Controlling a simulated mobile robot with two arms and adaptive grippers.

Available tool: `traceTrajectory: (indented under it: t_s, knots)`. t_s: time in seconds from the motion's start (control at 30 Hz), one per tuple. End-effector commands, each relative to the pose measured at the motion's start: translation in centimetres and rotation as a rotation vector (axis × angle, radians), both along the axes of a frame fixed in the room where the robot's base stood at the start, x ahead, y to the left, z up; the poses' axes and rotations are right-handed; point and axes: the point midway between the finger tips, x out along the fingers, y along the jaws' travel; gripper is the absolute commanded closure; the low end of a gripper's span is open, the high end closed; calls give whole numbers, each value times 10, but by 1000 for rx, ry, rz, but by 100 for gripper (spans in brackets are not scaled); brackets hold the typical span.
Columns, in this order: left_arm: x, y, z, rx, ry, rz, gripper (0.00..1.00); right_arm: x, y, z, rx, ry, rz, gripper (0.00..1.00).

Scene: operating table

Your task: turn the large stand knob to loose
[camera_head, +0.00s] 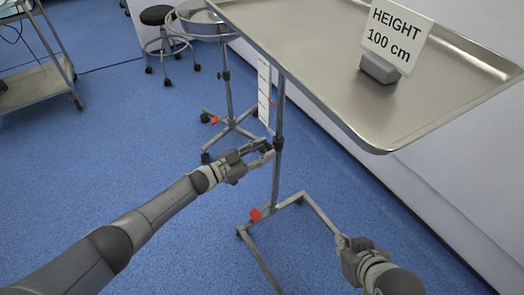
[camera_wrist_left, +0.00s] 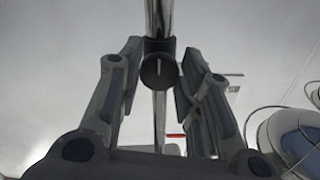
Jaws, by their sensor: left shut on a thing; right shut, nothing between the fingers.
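The large stand knob (camera_wrist_left: 159,71) is a dark round knob with a light pointer line, on a dark collar around the stand's metal pole. In the left wrist view its line stands about upright. My left gripper (camera_head: 266,151) is at the collar (camera_head: 278,143) in the head view. In the left wrist view its fingers (camera_wrist_left: 160,64) are on both sides of the knob, shut on it. My right gripper (camera_head: 344,240) is shut and empty, low at the right, in front of the stand's base in the picture. The stand carries a steel tray (camera_head: 440,95).
A "HEIGHT 100 cm" sign (camera_head: 397,35) stands on the tray. A white scale strip (camera_head: 264,95) hangs beside the pole. A red pedal (camera_head: 255,214) is on the base frame (camera_head: 313,212). A round basin stand (camera_head: 228,85), stool (camera_head: 156,16) and cart (camera_head: 35,85) are behind. Blue floor is clear at left.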

Motion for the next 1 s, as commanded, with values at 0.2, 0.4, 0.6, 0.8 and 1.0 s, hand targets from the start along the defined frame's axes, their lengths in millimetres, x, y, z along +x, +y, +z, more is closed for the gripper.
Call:
traceTrajectory:
  t_s: [0.2, 0.4, 0.6, 0.8, 1.0]
  knots:
    - [0, 0, 0, 0, 1, 1, 46, 0, 0, 0, 0, 0, 0, 100]
    - [0, 0, 0, -1, 1, 0, 46, 0, 0, 0, 0, -1, 0, 100]
    - [-2, 5, -1, 1, 1, 1, 46, 1, -1, 0, -1, -1, -1, 100]
    - [-16, 25, -2, 3, 2, 2, 46, 1, 0, 0, -1, -1, -1, 100]
    - [-39, 60, -2, 2, 3, 3, 46, 0, 0, 0, 0, -1, 0, 100]
